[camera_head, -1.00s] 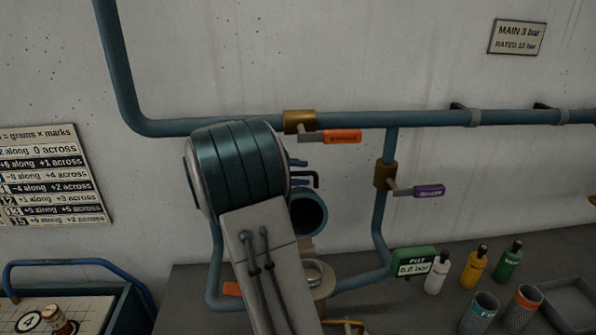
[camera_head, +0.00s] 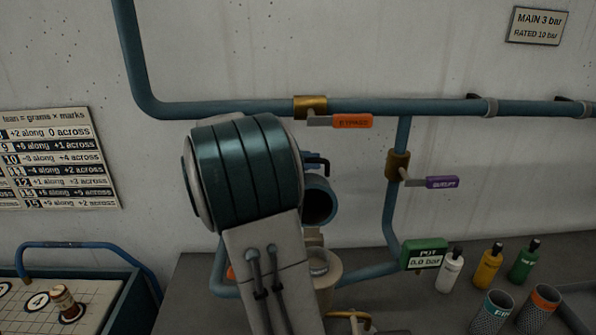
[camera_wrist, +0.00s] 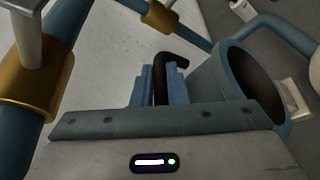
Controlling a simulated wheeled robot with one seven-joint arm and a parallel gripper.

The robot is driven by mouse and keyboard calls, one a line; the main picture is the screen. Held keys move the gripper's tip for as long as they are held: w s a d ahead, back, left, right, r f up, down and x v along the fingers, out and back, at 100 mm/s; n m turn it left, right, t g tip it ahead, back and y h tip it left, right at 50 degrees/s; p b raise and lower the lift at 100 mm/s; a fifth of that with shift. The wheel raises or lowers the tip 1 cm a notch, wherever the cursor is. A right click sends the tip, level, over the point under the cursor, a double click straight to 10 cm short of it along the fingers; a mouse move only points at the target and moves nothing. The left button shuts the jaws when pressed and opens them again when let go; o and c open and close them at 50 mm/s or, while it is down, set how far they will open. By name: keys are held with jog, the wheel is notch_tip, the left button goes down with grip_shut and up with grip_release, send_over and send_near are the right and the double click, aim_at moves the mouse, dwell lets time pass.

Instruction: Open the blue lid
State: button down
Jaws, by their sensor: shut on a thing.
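The blue lid (camera_head: 307,188) is a hollow round cap, tipped up on its side above a beige pot (camera_head: 326,277); its dark inside faces right and towards me. In the wrist view the lid (camera_wrist: 206,88) is just right of my gripper. A black bent handle (camera_wrist: 173,62) runs from between my fingers towards the lid; where it joins is hidden. My gripper (camera_wrist: 160,84) is shut on this handle, with a blue finger on each side. In the head view my arm hides most of my gripper and the pot's left side.
Blue pipes with an orange BYPASS lever (camera_head: 352,121) and a purple lever (camera_head: 442,182) run along the wall. A green gauge (camera_head: 424,254) reads 0.0 bar. Bottles and cups (camera_head: 492,311) stand right on the bench; a blue-railed tray (camera_head: 125,318) stands left.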

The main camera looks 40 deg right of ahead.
jog(key=shift+s+a+r, duration=0.15)
jog(key=shift+s+a, duration=0.15)
jog(key=shift+s, duration=0.1)
jog(key=c, duration=1.5)
grip_release()
jog(key=shift+o, duration=0.2)
jog(key=shift+a, duration=0.1)
jog(key=b+v, duration=0.2)
jog(key=v, duration=1.1)
jog(key=shift+w+a, duration=0.2)
jog(key=shift+a, duration=0.15)
jog(key=shift+s, duration=0.1)
